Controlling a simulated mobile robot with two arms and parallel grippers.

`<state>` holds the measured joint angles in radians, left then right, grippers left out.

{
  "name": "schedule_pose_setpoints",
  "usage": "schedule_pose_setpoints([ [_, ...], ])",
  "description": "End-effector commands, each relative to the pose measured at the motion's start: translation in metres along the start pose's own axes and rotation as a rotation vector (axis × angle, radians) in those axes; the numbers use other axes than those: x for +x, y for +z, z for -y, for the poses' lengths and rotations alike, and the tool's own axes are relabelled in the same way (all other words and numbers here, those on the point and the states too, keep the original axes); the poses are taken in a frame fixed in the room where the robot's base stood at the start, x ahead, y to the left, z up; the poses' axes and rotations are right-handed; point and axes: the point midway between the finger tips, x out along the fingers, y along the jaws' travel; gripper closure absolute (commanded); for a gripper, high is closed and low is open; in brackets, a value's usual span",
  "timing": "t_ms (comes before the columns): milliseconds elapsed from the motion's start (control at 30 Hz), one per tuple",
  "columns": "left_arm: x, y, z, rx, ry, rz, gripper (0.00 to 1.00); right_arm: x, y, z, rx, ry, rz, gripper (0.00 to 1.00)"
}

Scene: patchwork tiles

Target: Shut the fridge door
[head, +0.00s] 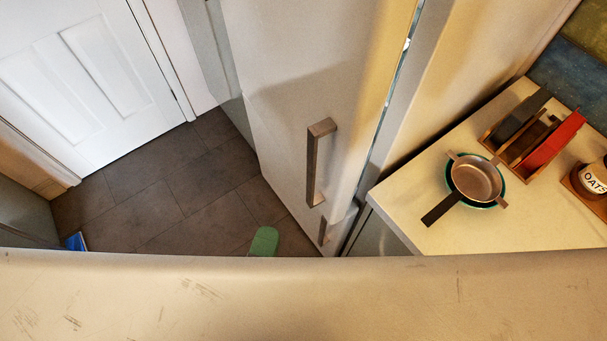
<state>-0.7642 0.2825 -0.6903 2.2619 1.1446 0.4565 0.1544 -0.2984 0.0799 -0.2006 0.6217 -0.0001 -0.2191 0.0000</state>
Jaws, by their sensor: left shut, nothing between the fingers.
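The fridge door (290,60) is a tall pale panel in the middle of the head view, with a long grey-brown handle (313,165) on its face. A narrow bright line runs down its right edge, beside the pale panel there. I cannot tell from it how far the door stands open. A shorter handle (323,232) shows lower down. A green rounded part, which looks like the tip of my left gripper (263,241), shows low, left of the handle, over the floor. It is shut and empty; most of it is hidden below. My right gripper is not in view.
A pale counter (400,205) on the right bears a pan (476,180), a wooden rack (497,143) with a red item (553,141), and an oats jar (594,178). Dark tiled floor (185,185) lies clear before a white door (85,80). A small blue thing (76,241) is at left.

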Motion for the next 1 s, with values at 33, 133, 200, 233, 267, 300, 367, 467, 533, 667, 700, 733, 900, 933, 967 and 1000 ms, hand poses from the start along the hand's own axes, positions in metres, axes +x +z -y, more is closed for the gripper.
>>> schedule_pose_setpoints([
  [33, 0.005, 0.000, -0.004, -0.003, 0.003, -0.003, 1.00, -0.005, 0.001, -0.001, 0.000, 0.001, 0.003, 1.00],
  [133, 0.021, 0.000, -0.005, -0.003, 0.005, -0.003, 1.00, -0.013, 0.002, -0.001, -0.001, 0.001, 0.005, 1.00],
  [200, 0.035, 0.000, -0.006, 0.000, 0.005, -0.003, 1.00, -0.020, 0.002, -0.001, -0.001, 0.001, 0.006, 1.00],
  [233, 0.042, 0.000, -0.007, -0.001, 0.005, -0.003, 1.00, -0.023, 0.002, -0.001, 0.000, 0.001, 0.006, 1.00],
  [267, 0.049, 0.000, -0.007, 0.000, 0.006, -0.003, 1.00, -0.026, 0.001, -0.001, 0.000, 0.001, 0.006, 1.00],
  [300, 0.058, 0.000, -0.007, 0.000, 0.005, -0.003, 1.00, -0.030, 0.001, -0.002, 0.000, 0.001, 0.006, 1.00],
  [367, 0.071, 0.000, -0.007, 0.001, 0.005, -0.002, 1.00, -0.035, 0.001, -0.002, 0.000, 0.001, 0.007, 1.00],
  [467, 0.092, 0.000, -0.006, 0.001, 0.005, -0.002, 1.00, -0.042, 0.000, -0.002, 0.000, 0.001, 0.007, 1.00],
  [533, 0.103, 0.004, -0.004, 0.001, 0.003, 0.001, 1.00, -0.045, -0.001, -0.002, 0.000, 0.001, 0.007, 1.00],
  [667, 0.115, 0.018, -0.002, 0.001, 0.002, 0.001, 1.00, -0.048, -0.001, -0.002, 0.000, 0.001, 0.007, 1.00],
  [700, 0.118, 0.021, -0.002, 0.001, 0.002, 0.001, 1.00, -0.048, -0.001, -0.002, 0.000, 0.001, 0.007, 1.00],
  [733, 0.120, 0.023, -0.002, 0.001, 0.002, 0.001, 1.00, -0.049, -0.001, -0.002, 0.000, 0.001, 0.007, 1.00],
  [900, 0.124, 0.028, -0.001, 0.003, 0.001, 0.001, 1.00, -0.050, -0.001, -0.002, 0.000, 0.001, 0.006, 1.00],
  [933, 0.125, 0.028, 0.000, 0.003, 0.001, 0.000, 1.00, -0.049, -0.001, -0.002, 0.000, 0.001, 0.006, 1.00],
  [967, 0.125, 0.028, 0.000, 0.003, 0.001, 0.000, 1.00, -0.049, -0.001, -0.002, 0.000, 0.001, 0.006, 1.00],
  [1000, 0.125, 0.028, 0.000, 0.003, 0.001, 0.000, 1.00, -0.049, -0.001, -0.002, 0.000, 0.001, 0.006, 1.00],
])
